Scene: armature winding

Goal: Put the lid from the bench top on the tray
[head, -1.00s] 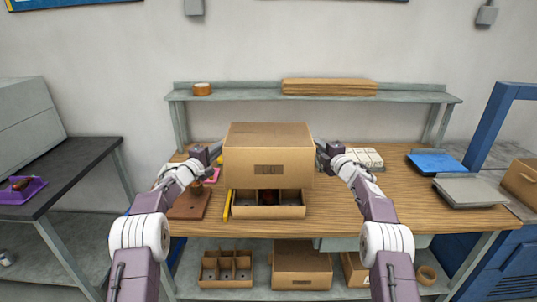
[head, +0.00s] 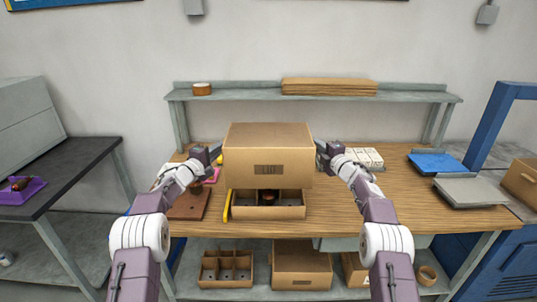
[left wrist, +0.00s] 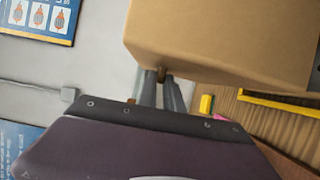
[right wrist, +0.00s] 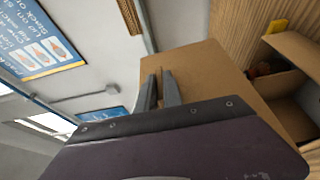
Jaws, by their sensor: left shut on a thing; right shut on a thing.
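The lid (head: 268,145) is a large brown cardboard box cover, held level in the air between my two grippers. The tray (head: 268,212) is a low cardboard tray with compartments on the bench top below it; a dark round part sits in its middle compartment. The lid hides the tray's back part and is apart from it. My left gripper (head: 219,153) is shut on the lid's left side, and the left wrist view shows the lid (left wrist: 225,45) at its fingertips. My right gripper (head: 319,152) is shut on the lid's right side; the lid also shows in the right wrist view (right wrist: 205,80).
A yellow strip (head: 227,205) lies along the tray's left side. A brown board (head: 188,205) lies further left. White blocks (head: 364,157), a blue tray (head: 434,163) and a grey tray (head: 470,190) are on the right. A raised shelf (head: 230,97) runs behind.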

